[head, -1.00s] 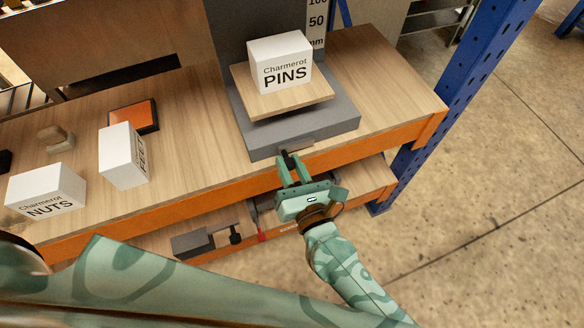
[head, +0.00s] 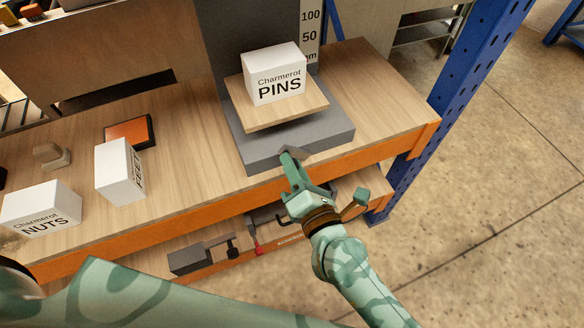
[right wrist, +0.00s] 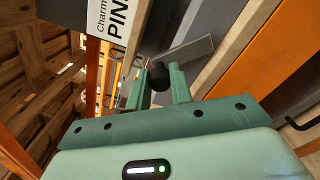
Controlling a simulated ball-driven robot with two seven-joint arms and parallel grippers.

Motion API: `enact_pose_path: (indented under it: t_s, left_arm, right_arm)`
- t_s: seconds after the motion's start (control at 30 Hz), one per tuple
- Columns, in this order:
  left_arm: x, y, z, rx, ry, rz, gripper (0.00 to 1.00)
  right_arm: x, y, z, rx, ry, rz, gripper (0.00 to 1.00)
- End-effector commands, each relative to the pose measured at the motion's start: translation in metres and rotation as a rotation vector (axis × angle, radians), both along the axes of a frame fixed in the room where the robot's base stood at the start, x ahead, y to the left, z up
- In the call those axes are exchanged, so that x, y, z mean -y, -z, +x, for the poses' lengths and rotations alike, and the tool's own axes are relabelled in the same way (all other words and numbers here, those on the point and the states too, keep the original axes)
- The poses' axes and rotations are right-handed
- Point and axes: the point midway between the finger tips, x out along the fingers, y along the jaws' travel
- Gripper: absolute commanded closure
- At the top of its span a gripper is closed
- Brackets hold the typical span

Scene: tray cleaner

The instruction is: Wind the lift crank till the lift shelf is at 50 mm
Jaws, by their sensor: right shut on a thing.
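The lift has a grey base (head: 262,160), and its wooden lift shelf (head: 262,120) stands a little above the base. A white PINS box (head: 275,75) sits on the shelf. A scale (head: 310,38) with 50 and 100 marks stands behind it; I cannot read the exact shelf height. The lift crank is at the base's front edge; in the right wrist view its grey arm (right wrist: 188,58) and dark knob (right wrist: 158,76) show. My right gripper (head: 289,158) is shut on the knob, which its fingers mostly hide in the head view. My left gripper is out of view.
On the workbench (head: 185,160), a NUTS box (head: 42,210), another white box (head: 118,172), an orange-topped pad (head: 129,131) and a small beige object (head: 52,157) lie to the left. A grey tool (head: 200,257) lies on the lower shelf. A blue post (head: 440,110) stands right.

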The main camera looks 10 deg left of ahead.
Motion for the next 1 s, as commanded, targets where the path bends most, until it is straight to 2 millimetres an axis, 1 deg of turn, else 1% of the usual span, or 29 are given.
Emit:
enact_pose_path:
  t_s: [0.03,0.5,0.53,0.57,0.6,1.0]
  left_arm:
    - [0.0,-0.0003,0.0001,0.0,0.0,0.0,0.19]
    - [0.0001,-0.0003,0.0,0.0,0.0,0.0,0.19]
    - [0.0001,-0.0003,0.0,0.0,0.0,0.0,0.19]
    - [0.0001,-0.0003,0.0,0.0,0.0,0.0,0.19]
    - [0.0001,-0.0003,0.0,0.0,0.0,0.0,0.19]
    - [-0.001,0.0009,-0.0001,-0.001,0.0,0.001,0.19]
  right_arm:
    - [0.0008,-0.0043,0.0021,0.004,0.003,0.009,1.0]
    - [0.0015,-0.0052,0.003,-0.004,0.004,0.02,1.0]
    - [0.0015,-0.0052,0.003,-0.004,0.004,0.02,0.76]
    - [0.0015,-0.0052,0.003,-0.004,0.004,0.02,0.67]
    - [0.0014,-0.0049,0.0028,-0.004,0.003,0.019,0.57]
    - [-0.0011,-0.0016,-0.0004,-0.01,0.003,0.018,0.57]
